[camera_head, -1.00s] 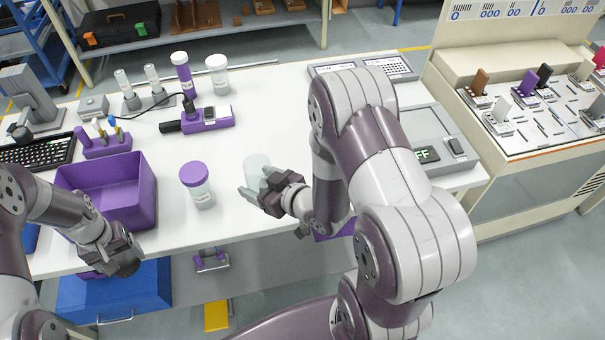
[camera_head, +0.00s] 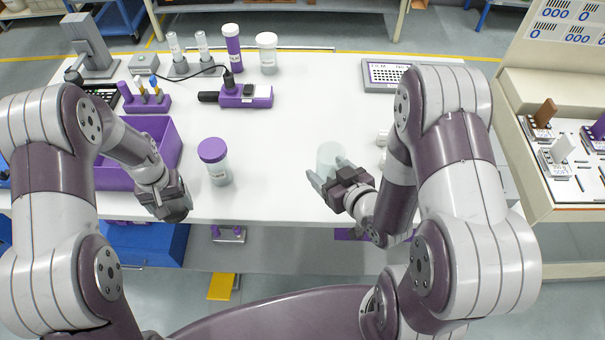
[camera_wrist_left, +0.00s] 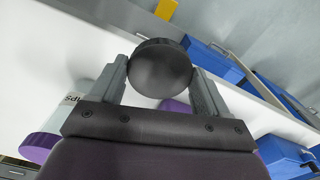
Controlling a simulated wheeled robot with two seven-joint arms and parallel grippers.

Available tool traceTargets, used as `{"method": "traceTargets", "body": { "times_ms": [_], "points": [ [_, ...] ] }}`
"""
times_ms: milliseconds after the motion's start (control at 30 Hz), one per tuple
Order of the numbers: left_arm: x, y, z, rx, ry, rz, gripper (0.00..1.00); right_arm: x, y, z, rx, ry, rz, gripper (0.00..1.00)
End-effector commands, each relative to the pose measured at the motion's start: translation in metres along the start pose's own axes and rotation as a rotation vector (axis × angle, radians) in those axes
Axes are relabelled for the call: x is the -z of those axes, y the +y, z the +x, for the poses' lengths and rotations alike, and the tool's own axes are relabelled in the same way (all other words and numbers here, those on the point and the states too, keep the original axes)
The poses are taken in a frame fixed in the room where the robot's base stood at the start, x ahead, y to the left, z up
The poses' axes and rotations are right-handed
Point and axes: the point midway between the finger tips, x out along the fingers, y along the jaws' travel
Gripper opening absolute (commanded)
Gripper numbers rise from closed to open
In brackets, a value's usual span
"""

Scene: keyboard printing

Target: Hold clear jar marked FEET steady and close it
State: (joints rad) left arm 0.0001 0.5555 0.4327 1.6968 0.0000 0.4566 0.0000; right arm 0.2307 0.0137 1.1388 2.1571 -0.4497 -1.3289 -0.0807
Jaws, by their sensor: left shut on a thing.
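A clear, pale open-looking jar (camera_head: 329,156) stands near the table's front edge, right of centre in the head view. No lid shows on it, and its FEET marking cannot be read. My right gripper (camera_head: 326,180) has its fingers around the jar, partly hiding it. My left gripper (camera_head: 176,212) is in front of the purple bin, well left of the jar. In the left wrist view its fingers (camera_wrist_left: 163,85) are shut on a round black lid (camera_wrist_left: 160,66); in the head view the lid is a dark shape at the gripper's tip.
A purple-lidded jar (camera_head: 215,162) stands between my grippers. The purple bin (camera_head: 165,135) is behind my left gripper. A purple device (camera_head: 246,96) and tall containers (camera_head: 267,52) stand farther back. White items (camera_head: 382,140) stand beside my right arm. The table's middle is clear.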

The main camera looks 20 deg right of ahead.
Motion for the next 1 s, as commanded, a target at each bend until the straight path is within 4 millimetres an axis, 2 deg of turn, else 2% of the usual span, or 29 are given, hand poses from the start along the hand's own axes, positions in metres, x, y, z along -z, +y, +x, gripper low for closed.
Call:
{"method": "traceTargets", "body": {
  "times_ms": [300,500,600,867,1000],
  "points": [
    [0.000,0.000,0.003,0.000,0.000,0.000,0.48,-0.013,-0.009,0.076,0.004,-0.001,-0.001,0.15],
    [0.000,0.000,0.003,0.000,0.000,0.000,0.48,-0.018,-0.012,0.113,0.002,0.000,0.000,0.15],
    [0.000,0.000,0.003,0.000,0.000,0.000,0.48,-0.018,-0.013,0.119,0.001,0.000,0.000,0.15],
    [0.000,0.000,0.003,0.000,0.000,0.000,0.48,-0.018,-0.013,0.119,0.001,0.000,0.000,0.15],
    [0.000,0.000,0.003,0.000,0.000,0.000,0.48,-0.034,-0.013,0.125,0.001,-0.003,0.001,0.15]
  ]
}}
